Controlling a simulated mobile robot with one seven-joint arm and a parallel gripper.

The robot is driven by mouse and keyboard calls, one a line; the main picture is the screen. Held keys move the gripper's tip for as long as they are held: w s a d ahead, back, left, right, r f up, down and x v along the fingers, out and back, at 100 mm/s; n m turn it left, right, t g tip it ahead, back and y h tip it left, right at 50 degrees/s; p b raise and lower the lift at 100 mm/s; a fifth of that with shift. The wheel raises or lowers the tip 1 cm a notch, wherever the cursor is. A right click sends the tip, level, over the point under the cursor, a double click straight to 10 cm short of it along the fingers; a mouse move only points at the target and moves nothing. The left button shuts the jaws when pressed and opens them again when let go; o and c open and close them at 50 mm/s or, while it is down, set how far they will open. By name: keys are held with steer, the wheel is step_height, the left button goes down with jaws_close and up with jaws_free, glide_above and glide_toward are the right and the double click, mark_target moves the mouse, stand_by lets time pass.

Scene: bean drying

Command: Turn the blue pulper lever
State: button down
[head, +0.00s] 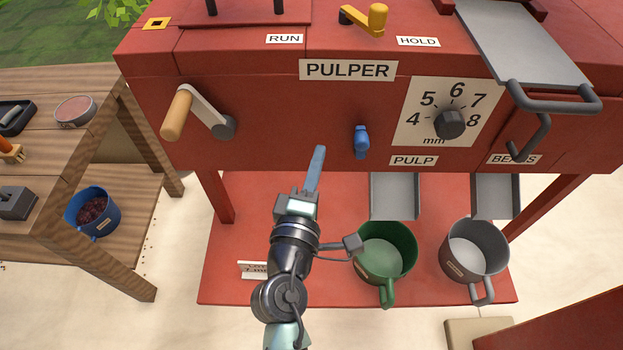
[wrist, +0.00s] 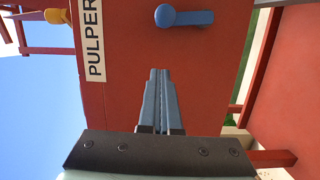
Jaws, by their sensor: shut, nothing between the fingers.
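The blue pulper lever (head: 361,141) is a short knob-like handle on the red front panel of the pulper (head: 260,110), below and right of the PULPER label (head: 347,70). It points roughly downward in the head view. In the wrist view the blue lever (wrist: 184,18) lies near the top edge, with its round end at left. My gripper (head: 319,152) is shut and empty, in front of the panel, left of the lever and apart from it. In the wrist view the closed fingertips (wrist: 160,74) point toward the panel, below the lever in the picture.
A tan-handled crank (head: 178,114) is left on the panel and a dial (head: 450,123) right. A yellow handle (head: 376,18) is on top. A green cup (head: 398,240) and a grey cup (head: 490,235) stand below the chutes. A wooden table (head: 60,85) stands at left.

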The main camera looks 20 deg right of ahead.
mark_target(358, 145)
steer(key=shift+w+d+f+p, duration=0.1)
steer(key=shift+w+d+p, duration=0.15)
steer(key=shift+d, duration=1)
steer(key=shift+w+d+p, duration=0.1)
steer(key=shift+d+p, duration=0.2)
steer(key=shift+d, duration=0.9)
steer(key=shift+s+d+r+m+p, duration=0.1)
steer(key=shift+d+r+m+p, duration=0.15)
steer(key=shift+d+p, duration=0.15)
steer(key=shift+s+d+r+m+p, duration=0.1)
steer(key=shift+d+m+p, duration=0.2)
steer(key=shift+p, duration=0.2)
steer(key=shift+s+d+f+m, duration=0.1)
steer(key=shift+d+f+m, duration=0.1)
steer(key=shift+m, duration=0.15)
steer(key=shift+d+r, duration=0.1)
